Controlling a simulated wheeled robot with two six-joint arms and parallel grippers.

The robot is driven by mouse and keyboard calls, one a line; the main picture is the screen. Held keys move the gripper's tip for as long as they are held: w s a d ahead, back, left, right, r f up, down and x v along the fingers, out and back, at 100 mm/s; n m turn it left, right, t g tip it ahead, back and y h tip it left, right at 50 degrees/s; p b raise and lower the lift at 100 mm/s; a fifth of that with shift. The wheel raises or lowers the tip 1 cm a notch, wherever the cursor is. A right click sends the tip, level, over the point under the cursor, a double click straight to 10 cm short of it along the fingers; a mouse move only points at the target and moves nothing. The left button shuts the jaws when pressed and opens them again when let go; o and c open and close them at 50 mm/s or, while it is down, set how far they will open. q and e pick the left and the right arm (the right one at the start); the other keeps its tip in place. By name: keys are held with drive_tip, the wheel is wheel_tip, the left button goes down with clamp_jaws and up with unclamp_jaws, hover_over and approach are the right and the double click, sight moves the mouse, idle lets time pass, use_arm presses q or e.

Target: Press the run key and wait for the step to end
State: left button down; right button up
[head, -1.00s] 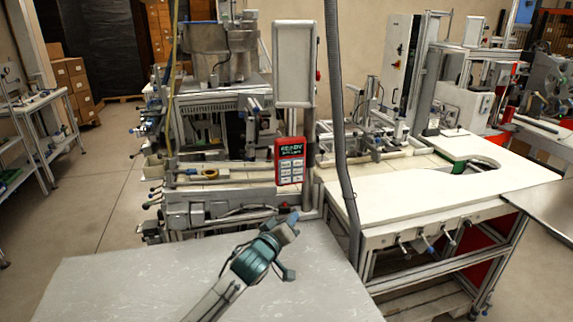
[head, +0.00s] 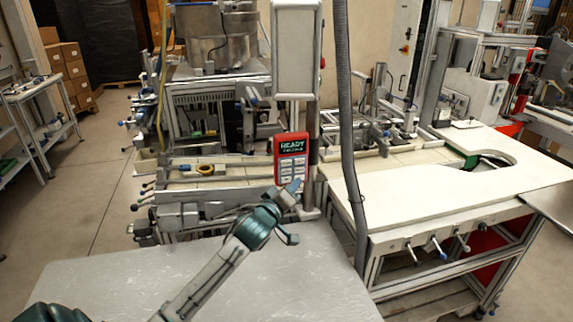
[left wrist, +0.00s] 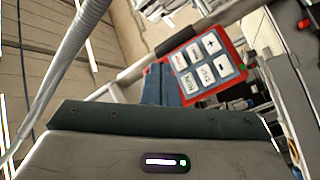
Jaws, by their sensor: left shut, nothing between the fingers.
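A red control box (head: 292,158) with a dark screen reading READY and several pale keys hangs on the grey post. Its keys also show tilted in the left wrist view (left wrist: 207,65). The key nearest the fingers' right side, the run key (left wrist: 190,84), seems to read RUN; the lettering is small. My left gripper (head: 295,186) is shut and empty, with its blue fingertips just below the box in the head view. In the left wrist view the closed fingers (left wrist: 160,84) are beside the lower keys; whether they touch the box I cannot tell. My right gripper is out of view.
A grey hanging hose (head: 347,130) runs down just right of the post. A grey table (head: 290,275) lies below my left arm. A white worktable (head: 420,200) stands to the right, and machinery with a metal bowl (head: 215,38) is behind.

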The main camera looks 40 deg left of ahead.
sight(286, 163)
use_arm(q)
drive_tip(key=w+a, duration=0.2)
drive_tip(key=a, duration=0.1)
drive_tip(key=w+a, duration=0.3)
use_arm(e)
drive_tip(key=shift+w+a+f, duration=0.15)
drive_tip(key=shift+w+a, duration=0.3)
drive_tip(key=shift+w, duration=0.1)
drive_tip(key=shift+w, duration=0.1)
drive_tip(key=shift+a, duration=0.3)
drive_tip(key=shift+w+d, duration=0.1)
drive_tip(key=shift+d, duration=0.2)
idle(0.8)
use_arm(q)
drive_tip(key=shift+w+a, duration=0.1)
drive_tip(key=shift+a, duration=0.05)
